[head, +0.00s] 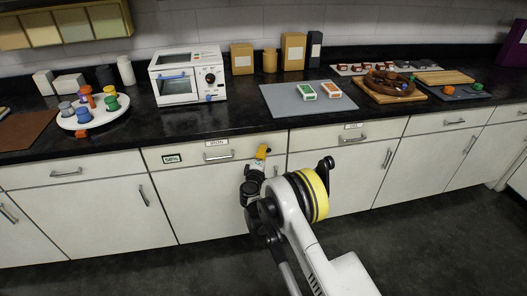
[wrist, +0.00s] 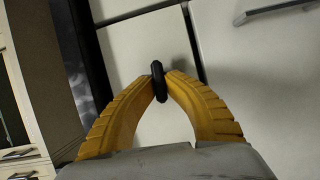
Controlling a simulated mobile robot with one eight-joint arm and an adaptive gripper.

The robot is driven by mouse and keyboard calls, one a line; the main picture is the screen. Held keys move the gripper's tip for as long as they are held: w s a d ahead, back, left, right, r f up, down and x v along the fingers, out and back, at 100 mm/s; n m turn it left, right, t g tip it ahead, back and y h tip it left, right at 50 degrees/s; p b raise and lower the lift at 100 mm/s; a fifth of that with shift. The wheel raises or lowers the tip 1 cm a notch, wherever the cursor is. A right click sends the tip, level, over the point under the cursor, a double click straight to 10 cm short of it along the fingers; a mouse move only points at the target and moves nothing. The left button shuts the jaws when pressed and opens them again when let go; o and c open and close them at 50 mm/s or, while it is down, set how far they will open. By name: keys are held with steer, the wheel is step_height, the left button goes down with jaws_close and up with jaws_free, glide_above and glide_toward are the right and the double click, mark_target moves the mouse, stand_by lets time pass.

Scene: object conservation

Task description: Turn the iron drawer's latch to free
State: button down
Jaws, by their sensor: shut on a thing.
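The latch (wrist: 159,82) is a small dark, rounded piece in the wrist view, between the tips of my yellow fingers. My gripper (head: 263,151) is shut on it at the right part of a white drawer front (head: 194,152); it also shows in the wrist view (wrist: 159,87). The drawer looks shut and has a metal handle (head: 218,156), a small name label (head: 217,142) and a black-framed sign (head: 172,158), both too small to read surely. In the head view my fingers hide the latch, and its turn angle cannot be told.
On the dark counter above stand a white toaster oven (head: 188,77), a round white tray (head: 93,117) with several coloured pieces, and a grey mat (head: 281,98) with two small boxes. Another drawer (head: 346,135) lies to the right. The floor in front is clear.

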steer(key=shift+n, duration=0.5)
steer(key=c, duration=1.4)
jaws_free()
steer(key=shift+w, duration=0.1)
steer(key=shift+c, duration=0.2)
steer(key=s+a, duration=0.1)
steer(key=s, duration=1.1)
steer(key=shift+a, duration=0.15)
